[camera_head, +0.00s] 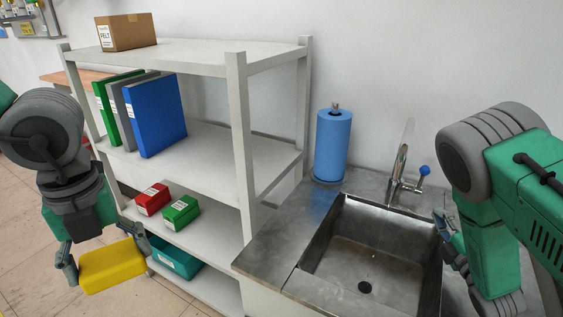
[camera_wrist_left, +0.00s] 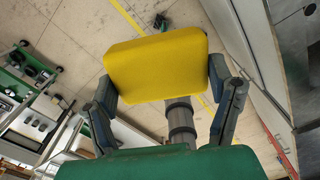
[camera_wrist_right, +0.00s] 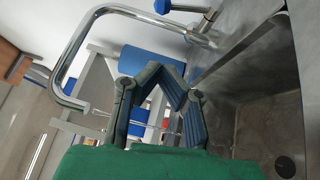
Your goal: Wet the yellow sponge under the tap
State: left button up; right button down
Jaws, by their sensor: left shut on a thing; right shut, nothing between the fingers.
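The yellow sponge (camera_head: 112,265) is held between the fingers of my left gripper (camera_head: 105,262), in front of the shelf and left of the sink. It also shows in the left wrist view (camera_wrist_left: 157,67), gripped at both ends. The chrome tap (camera_head: 400,160) with its blue-knobbed handle (camera_head: 423,171) stands behind the sink (camera_head: 365,255). The tap also shows in the right wrist view (camera_wrist_right: 75,50), with the blue knob (camera_wrist_right: 162,6) at the top. My right gripper (camera_wrist_right: 168,72) is shut and empty, with its fingertips together; in the head view it is over the sink's right side.
The white shelf unit (camera_head: 215,65) stands left of the sink, with binders (camera_head: 155,115), a cardboard box (camera_head: 126,32), and red (camera_head: 152,199) and green (camera_head: 181,213) boxes. A blue paper roll (camera_head: 332,145) stands on the counter behind the sink. The basin is empty.

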aim_at(421, 180)
pick_arm(q)
jog(key=shift+a+r, duration=0.1)
jog(key=shift+a+r+p, duration=0.25)
jog(key=shift+r+p, duration=0.25)
jog(key=shift+p, duration=0.15)
jog(key=shift+d+r+p, duration=0.2)
jog(key=shift+r+p, duration=0.1)
jog(key=shift+r, duration=0.05)
pick_arm(e)
jog(key=w+d+r, duration=0.1)
jog(key=w+d, duration=0.1)
jog(key=w, duration=1)
jog(key=shift+w+r, duration=0.35)
jog(key=shift+r, duration=0.05)
pick_arm(q)
jog(key=shift+a, duration=0.1)
pick_arm(e)
jog(key=shift+a, duration=0.15)
